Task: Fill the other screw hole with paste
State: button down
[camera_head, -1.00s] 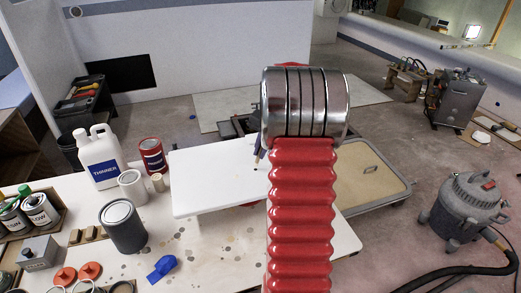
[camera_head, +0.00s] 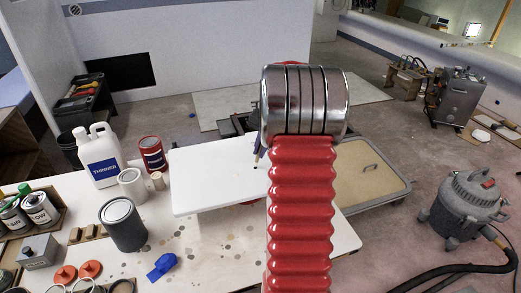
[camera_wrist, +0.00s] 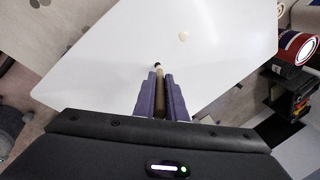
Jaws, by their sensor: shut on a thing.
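My gripper (camera_wrist: 158,78) has purple fingers shut on a thin brown stick-like tool (camera_wrist: 160,88), pointing at the panel. A small dark spot (camera_wrist: 158,65) shows at the tool's tip; I cannot tell whether it is the screw hole or the tip itself, or whether they touch. In the head view my arm hides most of the gripper.
Left of the panel stand a thinner jug (camera_head: 101,158), a red can (camera_head: 152,153), a white can (camera_head: 132,184) and a dark grey can (camera_head: 123,225). A blue scoop-like thing (camera_head: 161,267) lies near the front edge. A vacuum (camera_head: 468,205) stands on the floor at right.

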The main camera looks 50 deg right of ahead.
jog(key=shift+f, duration=0.5)
dwell(1.7)
jog(key=shift+r, duration=3.55)
